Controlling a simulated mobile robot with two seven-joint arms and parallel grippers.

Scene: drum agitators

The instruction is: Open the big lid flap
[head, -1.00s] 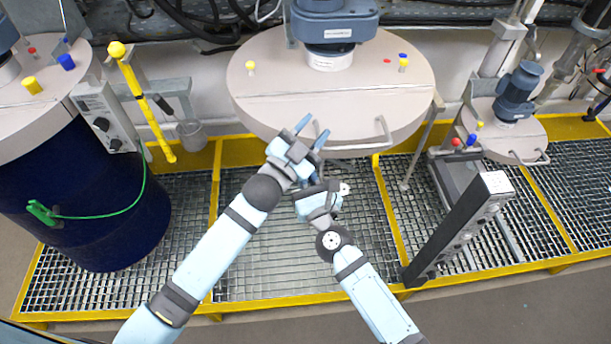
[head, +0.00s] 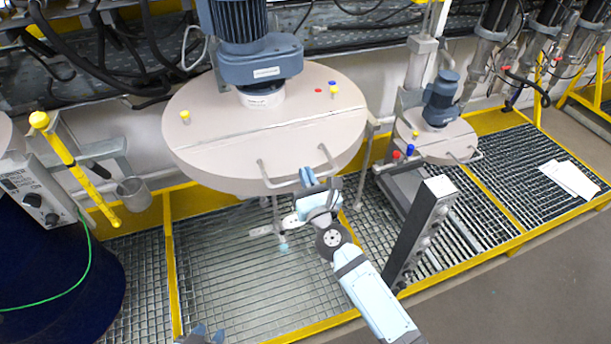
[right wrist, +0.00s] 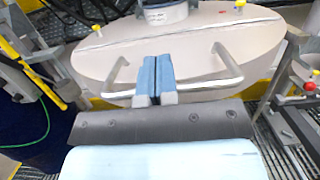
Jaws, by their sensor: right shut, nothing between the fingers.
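The big round beige lid has a seam across it, and its front part, the big lid flap (head: 240,158), lies flat and level with the rear part. A U-shaped metal handle (head: 265,174) is fixed near the flap's front edge and also shows in the right wrist view (right wrist: 215,84). My right gripper (head: 306,176) is shut and empty at the handle. In the right wrist view its blue fingers (right wrist: 152,80) are between the handle's two ends, overlapping the bar; I cannot tell whether they touch it. Only a tip of my left gripper (head: 206,335) shows at the bottom edge.
A blue-grey motor (head: 250,60) stands on the lid's rear part. A smaller lidded drum (head: 435,135) and a dark control post (head: 420,230) are to the right. A yellow lever (head: 75,165) and blue drum (head: 60,285) are left. Floor grating (head: 225,265) lies in front.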

